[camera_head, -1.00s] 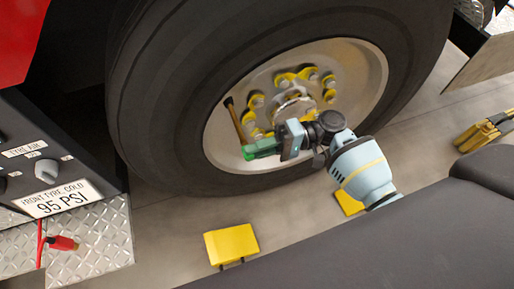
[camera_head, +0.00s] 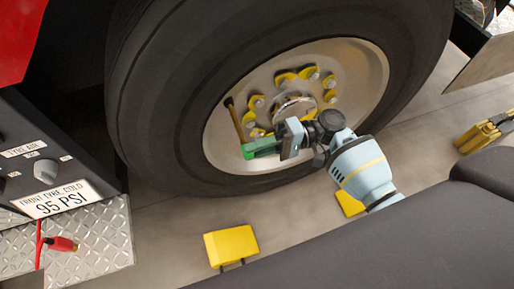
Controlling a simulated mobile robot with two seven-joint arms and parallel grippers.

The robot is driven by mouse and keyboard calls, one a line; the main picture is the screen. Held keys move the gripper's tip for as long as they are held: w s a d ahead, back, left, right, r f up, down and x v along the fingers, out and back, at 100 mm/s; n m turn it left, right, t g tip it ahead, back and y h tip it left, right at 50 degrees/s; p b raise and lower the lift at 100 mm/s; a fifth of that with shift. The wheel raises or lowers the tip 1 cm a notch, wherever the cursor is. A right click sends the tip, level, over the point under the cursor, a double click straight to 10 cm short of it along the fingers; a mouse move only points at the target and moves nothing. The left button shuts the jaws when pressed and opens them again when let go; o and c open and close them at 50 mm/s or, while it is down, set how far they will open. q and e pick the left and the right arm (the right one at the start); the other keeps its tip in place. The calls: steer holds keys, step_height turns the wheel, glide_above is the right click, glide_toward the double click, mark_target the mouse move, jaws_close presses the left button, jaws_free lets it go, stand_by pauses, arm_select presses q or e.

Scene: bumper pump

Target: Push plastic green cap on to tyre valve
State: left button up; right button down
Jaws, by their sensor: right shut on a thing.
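The green cap (camera_head: 262,147) is in front of the lower left part of the wheel rim. My right gripper (camera_head: 284,142) comes in from the right and is shut on it. The tyre valve (camera_head: 234,118) is a thin brass-coloured stem with a dark tip, standing on the rim. The stem's lower end meets the left end of the green cap in the picture; I cannot tell whether they touch. The valve's dark tip is at its upper end, apart from the cap in this view. My left gripper is not in view.
The large black tyre (camera_head: 160,110) surrounds the rim, which has yellow nut markers (camera_head: 285,78). A control panel with a pressure label (camera_head: 56,199) and a red connector (camera_head: 62,244) is at left. Yellow chocks (camera_head: 231,246) lie on the floor. My dark body fills the lower right.

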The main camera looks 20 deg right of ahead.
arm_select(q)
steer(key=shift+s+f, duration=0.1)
arm_select(e)
steer(key=shift+w, duration=0.15)
steer(key=c, duration=1.6)
jaws_free()
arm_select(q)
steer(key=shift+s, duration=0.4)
arm_select(e)
steer(key=o, duration=0.4)
steer(key=shift+d, duration=0.1)
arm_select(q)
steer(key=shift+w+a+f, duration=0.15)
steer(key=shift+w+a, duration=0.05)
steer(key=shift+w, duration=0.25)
arm_select(e)
steer(key=d, duration=0.7)
steer(key=shift+d, duration=0.3)
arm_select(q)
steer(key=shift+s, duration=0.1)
